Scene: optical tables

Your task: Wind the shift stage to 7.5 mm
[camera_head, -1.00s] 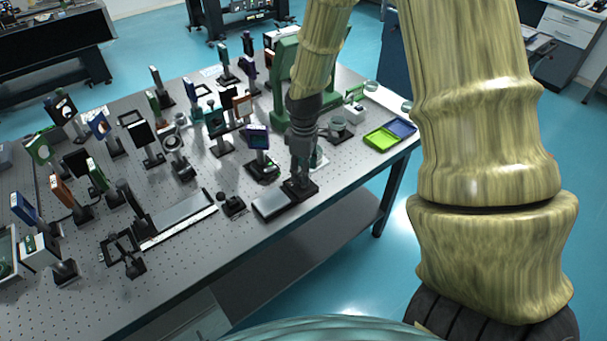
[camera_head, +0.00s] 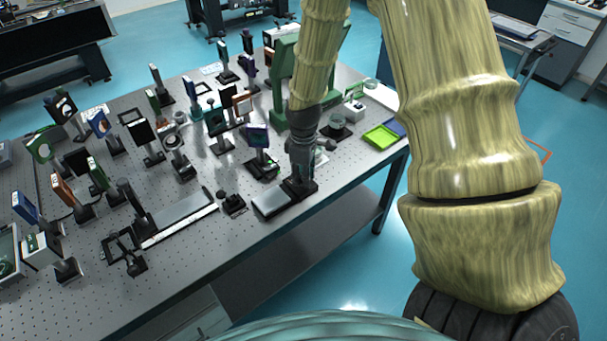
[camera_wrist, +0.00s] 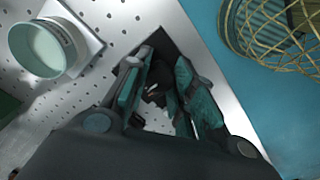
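My gripper (camera_head: 300,178) points down at the front right edge of the optical table (camera_head: 250,250). It is over a low black device with a flat grey plate (camera_head: 270,203), which may be the shift stage; no scale can be read. In the wrist view my two teal-padded fingers (camera_wrist: 160,92) stand apart, with a small dark part (camera_wrist: 155,88) between them. I cannot tell whether the pads touch it. A long grey rail with a white strip (camera_head: 182,223) lies to the left, with a small black knobbed mount (camera_head: 232,203) at its right end.
Several optic mounts crowd the table left of and behind my gripper. A yellow-green tray (camera_head: 380,136) lies at the right edge.

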